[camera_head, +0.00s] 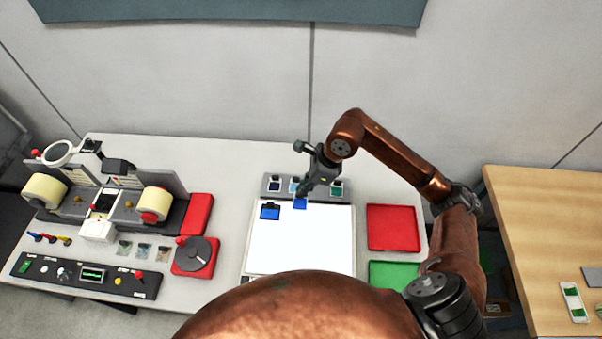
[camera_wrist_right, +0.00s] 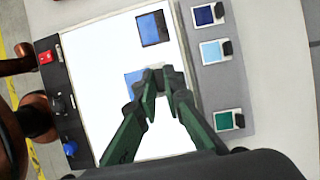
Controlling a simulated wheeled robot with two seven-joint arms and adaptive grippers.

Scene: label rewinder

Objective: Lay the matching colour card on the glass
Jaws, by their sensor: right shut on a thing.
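The white lit glass (camera_head: 300,245) lies in the middle of the table. My right gripper (camera_head: 303,192) is over the glass's back edge, shut on a blue card (camera_head: 300,204). In the wrist view the card (camera_wrist_right: 132,82) shows beside the fingertips (camera_wrist_right: 165,85), which partly cover it. The card is apart from the sample. I cannot tell whether it touches the glass. My left gripper is not in view.
A grey rack behind the glass holds a dark blue card (camera_wrist_right: 204,15), a light blue card (camera_wrist_right: 211,52) and a green card (camera_wrist_right: 224,121), with a bare gap between the last two. A red tray (camera_head: 393,228) and a green tray (camera_head: 392,273) lie right; the rewinder (camera_head: 103,205) stands left.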

